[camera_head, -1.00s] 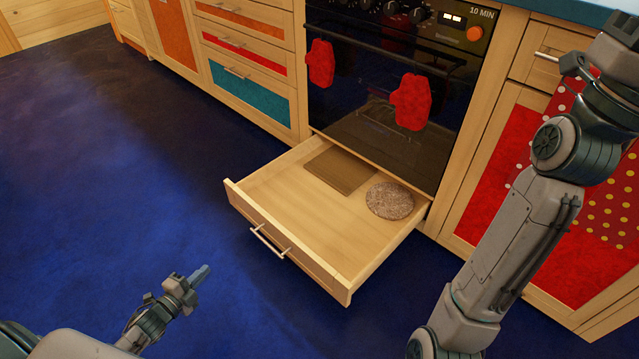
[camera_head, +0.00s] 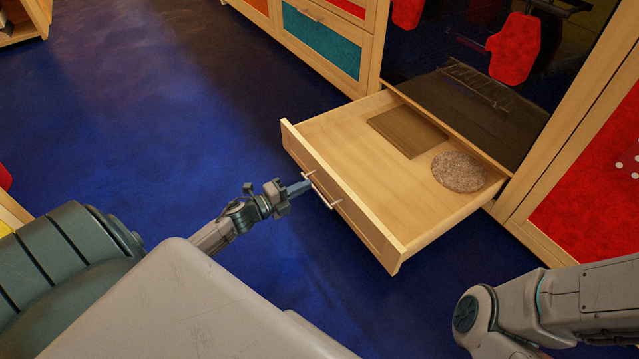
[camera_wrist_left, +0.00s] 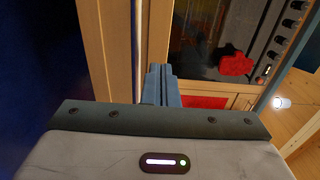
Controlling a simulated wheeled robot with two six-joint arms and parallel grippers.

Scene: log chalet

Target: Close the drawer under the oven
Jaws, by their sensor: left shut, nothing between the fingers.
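The wooden drawer (camera_head: 345,135) under the oven (camera_head: 470,75) stands pulled out. Its front has a metal bar handle (camera_head: 321,190). A brown board (camera_head: 408,130) and a round speckled mat (camera_head: 458,172) lie inside. My left gripper (camera_head: 305,186) is shut and empty, its fingertips at the drawer front beside the handle; I cannot tell whether they touch. In the left wrist view the shut fingers (camera_wrist_left: 160,85) point along pale wood. My right gripper is out of view; only part of that arm shows at the lower right.
Red mitts (camera_head: 515,48) hang at the oven front. Wooden cabinets with a teal drawer panel (camera_head: 322,42) stand left of the oven, and one with a red panel (camera_head: 590,190) stands right. The blue floor (camera_head: 150,110) left of the drawer is clear.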

